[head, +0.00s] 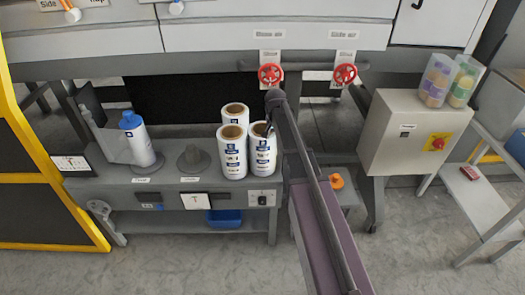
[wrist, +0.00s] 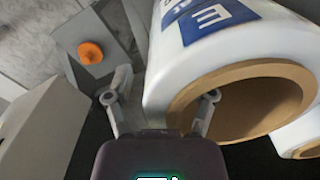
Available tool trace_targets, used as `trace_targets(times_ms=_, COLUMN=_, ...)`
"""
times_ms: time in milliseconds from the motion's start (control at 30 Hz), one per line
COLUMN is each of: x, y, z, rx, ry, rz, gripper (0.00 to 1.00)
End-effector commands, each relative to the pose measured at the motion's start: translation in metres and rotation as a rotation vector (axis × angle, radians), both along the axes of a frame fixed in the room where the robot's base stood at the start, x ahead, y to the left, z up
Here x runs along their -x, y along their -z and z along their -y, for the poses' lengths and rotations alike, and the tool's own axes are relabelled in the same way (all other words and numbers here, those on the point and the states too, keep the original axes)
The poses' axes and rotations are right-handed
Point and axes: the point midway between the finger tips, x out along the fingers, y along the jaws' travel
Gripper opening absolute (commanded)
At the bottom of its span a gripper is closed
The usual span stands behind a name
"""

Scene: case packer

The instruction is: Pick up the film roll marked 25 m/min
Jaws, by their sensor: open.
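Three white film rolls with brown cores and blue labels stand upright in a cluster on the grey bench: the front left roll (head: 232,158), the right roll (head: 263,160) and the back roll (head: 236,113). Their printed markings are too small to read surely. My gripper (head: 269,128) is at the top of the right roll. In the wrist view, my gripper (wrist: 166,90) is open, with one finger over the core opening of a large near roll (wrist: 160,80) and the other outside its wall. I cannot tell whether either finger touches it. Another roll (wrist: 306,135) shows at the right edge.
Red valve wheels (head: 270,74) hang behind. A grey control box (head: 405,135) stands to the right. An orange knob (wrist: 91,53) shows beside the gripper.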

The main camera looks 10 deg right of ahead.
Motion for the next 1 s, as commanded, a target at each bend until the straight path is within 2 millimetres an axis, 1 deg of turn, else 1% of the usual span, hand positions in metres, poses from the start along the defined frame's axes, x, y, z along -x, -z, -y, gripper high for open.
trace_targets(times_ms=233, x=0.0, y=0.0, z=0.0, rx=0.0, ry=0.0, rz=0.0, gripper=0.71)
trace_targets(times_ms=267, x=0.0, y=0.0, z=0.0, rx=0.0, ry=0.0, rz=0.0, gripper=0.65)
trace_targets(times_ms=300, x=0.0, y=0.0, z=0.0, rx=0.0, ry=0.0, rz=0.0, gripper=0.53)
trace_targets(times_ms=367, x=0.0, y=0.0, z=0.0, rx=0.0, ry=0.0, rz=0.0, gripper=0.36)
trace_targets(times_ms=400, x=0.0, y=0.0, z=0.0, rx=0.0, ry=0.0, rz=0.0, gripper=0.24)
trace_targets(times_ms=467, x=0.0, y=0.0, z=0.0, rx=0.0, ry=0.0, rz=0.0, gripper=0.06)
trace_targets(times_ms=500, x=0.0, y=0.0, z=0.0, rx=0.0, ry=0.0, rz=0.0, gripper=0.0)
trace_targets(times_ms=1000, x=-0.0003, y=-0.0023, z=-0.0003, rx=-0.001, ry=0.0, rz=0.001, gripper=0.0)
